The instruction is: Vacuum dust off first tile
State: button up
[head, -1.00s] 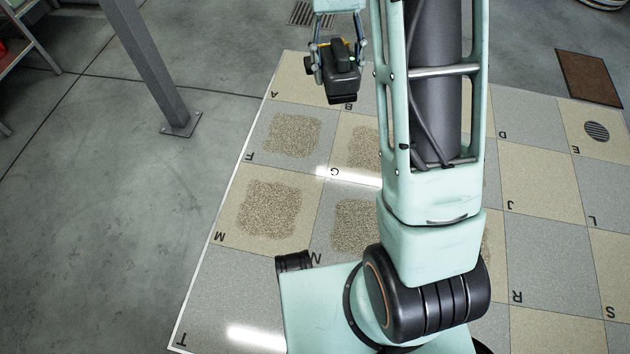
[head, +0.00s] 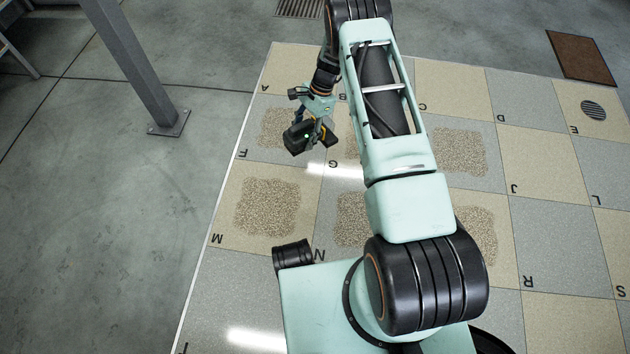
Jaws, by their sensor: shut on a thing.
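My gripper (head: 316,122) is shut on a black handheld vacuum (head: 298,139) with a small green light and a yellow part. It holds the vacuum over the right part of the grey tile F (head: 252,142), partly in front of that tile's dust patch (head: 274,122). I cannot tell if the vacuum touches the floor. More dust patches lie on tile M (head: 267,208) and on tile N (head: 351,212). The patch on tile G (head: 348,147) is mostly behind my arm. Which tile counts as first is not marked.
Two more dust patches, one at the upper right (head: 460,150) and one at the lower right (head: 480,232), lie right of my arm. A grey post (head: 134,65) stands left of the tiled area. A drain (head: 593,111) and a brown mat (head: 581,57) are at the right.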

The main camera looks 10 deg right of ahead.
jog(key=s+d+f+m+t+b, duration=0.1)
jog(key=f+m, duration=0.3)
jog(key=f, duration=0.6)
jog(key=s+d+f+m+t+b, duration=0.1)
jog(key=s+d+f+m+t, duration=0.1)
jog(key=f, duration=0.9)
jog(key=s+m, duration=0.1)
jog(key=m, duration=0.1)
jog(key=shift+s+f+m, duration=0.2)
jog(key=shift+f+m, duration=0.1)
jog(key=shift+m, duration=0.1)
jog(key=shift+a, duration=0.1)
